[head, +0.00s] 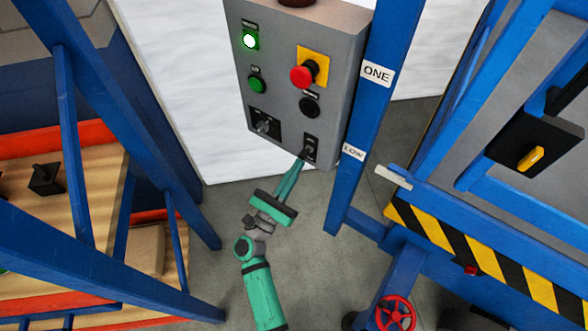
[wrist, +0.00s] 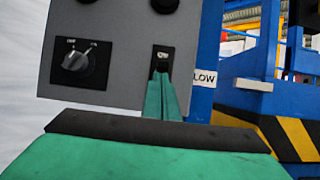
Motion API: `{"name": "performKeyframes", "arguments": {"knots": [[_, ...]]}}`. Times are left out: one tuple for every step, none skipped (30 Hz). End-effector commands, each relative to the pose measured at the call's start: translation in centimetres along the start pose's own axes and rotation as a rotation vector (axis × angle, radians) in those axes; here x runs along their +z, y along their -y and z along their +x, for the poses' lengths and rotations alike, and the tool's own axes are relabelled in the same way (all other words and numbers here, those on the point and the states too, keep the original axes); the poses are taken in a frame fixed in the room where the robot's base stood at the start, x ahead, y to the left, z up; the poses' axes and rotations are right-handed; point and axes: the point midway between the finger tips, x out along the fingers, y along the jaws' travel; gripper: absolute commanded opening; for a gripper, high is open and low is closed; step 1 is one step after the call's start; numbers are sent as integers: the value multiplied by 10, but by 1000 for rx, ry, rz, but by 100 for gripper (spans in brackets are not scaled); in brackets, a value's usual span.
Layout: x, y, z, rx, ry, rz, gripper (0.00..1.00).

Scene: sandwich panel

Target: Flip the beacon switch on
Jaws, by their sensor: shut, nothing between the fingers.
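The grey control panel (head: 300,90) hangs in front of a white wall in the head view. A black toggle switch plate (head: 311,147) is at its lower right, and it also shows in the wrist view (wrist: 164,54). The label on it is too small to read, and the fingers partly cover it, so I cannot tell the lever's position. My teal gripper (head: 302,157) is shut and empty, its tips at or just before the lower part of this plate. A dark dome (head: 297,2) on top of the panel is cut off by the frame.
The panel also has a lit green lamp (head: 250,41), a red mushroom button (head: 303,76), a green button (head: 257,83), a black button (head: 309,106) and a rotary knob (head: 264,125). A blue post (head: 375,110) stands close on the right. Blue shelving (head: 65,120) is on the left.

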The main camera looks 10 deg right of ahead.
Motion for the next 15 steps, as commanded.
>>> {"name": "performKeyframes", "arguments": {"knots": [[-2,0,-1,-1,-1,-1,0],[-3,0,-2,0,-1,-2,0],[-6,0,-4,0,-2,-2,0],[-9,-1,-6,1,-2,-2,0],[-12,-1,-8,2,-2,-2,0],[-16,-2,-12,3,-1,-2,0],[-20,-3,-15,4,-2,-1,0],[-24,-4,-18,6,-3,-2,0],[-29,-4,-23,6,-3,-1,0],[-34,-5,-26,7,-2,-1,0],[-30,-5,-32,9,-1,2,0],[-26,-5,-39,9,-1,3,0],[-24,-5,-45,9,-1,4,0],[-21,-5,-50,10,-2,4,0],[-18,-6,-57,10,-1,4,0]]}}
